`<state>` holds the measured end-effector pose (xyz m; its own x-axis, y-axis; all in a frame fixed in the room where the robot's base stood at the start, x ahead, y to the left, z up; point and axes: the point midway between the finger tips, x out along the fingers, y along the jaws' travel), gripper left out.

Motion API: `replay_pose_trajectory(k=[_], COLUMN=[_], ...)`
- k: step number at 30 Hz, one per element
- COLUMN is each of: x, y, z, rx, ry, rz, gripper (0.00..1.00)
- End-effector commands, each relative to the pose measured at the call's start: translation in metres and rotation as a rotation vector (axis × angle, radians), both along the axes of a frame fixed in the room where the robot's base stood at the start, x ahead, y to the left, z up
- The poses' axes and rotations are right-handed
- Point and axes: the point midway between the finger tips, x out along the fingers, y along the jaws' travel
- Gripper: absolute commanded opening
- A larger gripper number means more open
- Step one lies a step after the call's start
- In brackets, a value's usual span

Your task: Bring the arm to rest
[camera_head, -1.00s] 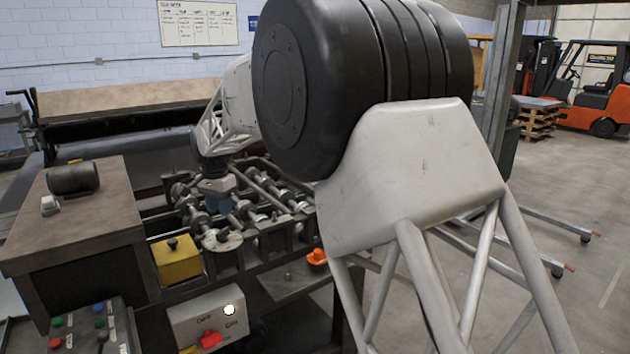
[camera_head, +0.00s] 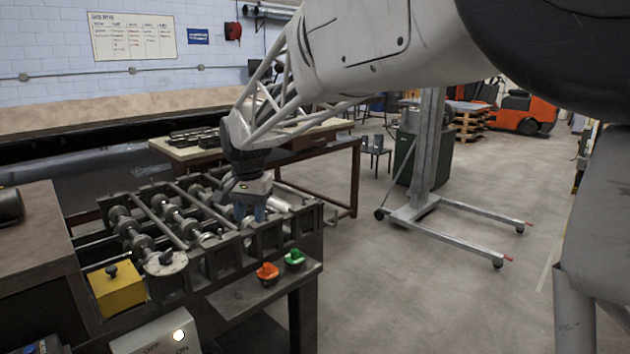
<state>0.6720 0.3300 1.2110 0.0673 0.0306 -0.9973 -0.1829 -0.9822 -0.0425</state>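My gripper (camera_head: 252,212) hangs at the end of my arm, over the right part of the roll-forming machine (camera_head: 190,225). It points down, with bluish fingers close above or among the rollers. The fingers are small and partly dark, so I cannot tell whether they are open or shut, or whether they touch the machine. No held object shows. My arm reaches in from the upper right.
An orange knob (camera_head: 267,272) and a green knob (camera_head: 294,258) sit on the machine's front shelf. A yellow box (camera_head: 117,288) is at its left. A wooden table (camera_head: 320,131) stands behind, a wheeled lift (camera_head: 430,205) to the right. The floor right of the machine is open.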

Motion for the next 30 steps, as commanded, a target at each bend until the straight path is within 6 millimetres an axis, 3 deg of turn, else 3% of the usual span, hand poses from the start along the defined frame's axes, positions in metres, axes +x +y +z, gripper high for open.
replay_pose_trajectory(k=[3,15,30], x=[-0.019,-0.094,-0.207], y=[-0.039,-0.148,-0.254], z=[0.007,0.014,-0.006], rx=[0.002,-0.001,-0.019], ry=[-0.014,-0.055,-0.107], rz=[0.008,0.048,0.096], gripper=[0.37,0.37,0.37])
